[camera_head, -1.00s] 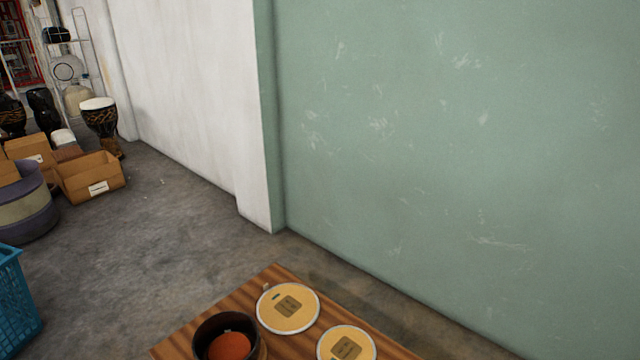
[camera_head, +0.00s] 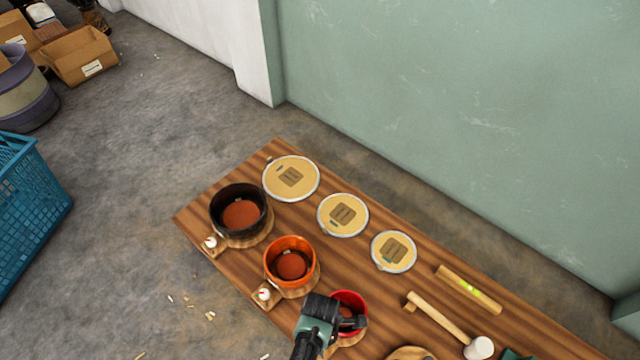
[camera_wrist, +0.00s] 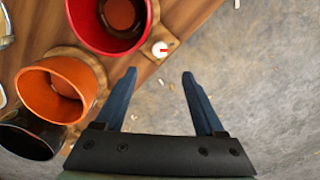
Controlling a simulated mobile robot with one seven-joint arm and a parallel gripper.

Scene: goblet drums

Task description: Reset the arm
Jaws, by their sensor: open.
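My gripper (camera_wrist: 159,85) is open in the wrist view, with its two dark blue fingers spread and nothing between them. In the head view my gripper and wrist show at the bottom centre, over the front part of the table (camera_head: 345,265) and partly covering a red drum shell (camera_head: 349,299). In the wrist view the red shell (camera_wrist: 140,38) lies ahead and left of the fingers, apart from them. An orange shell (camera_head: 289,246) stands left of my wrist in the head view, and a black shell (camera_head: 262,216) stands farther left.
Three round drumheads (camera_head: 291,162) lie along the table's wall side. A mallet (camera_head: 440,318) and a yellow level (camera_head: 470,288) lie at right. Small gauge blocks (camera_head: 212,242) sit by the shells. A blue basket (camera_head: 30,210) stands on the floor at left, with open floor between.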

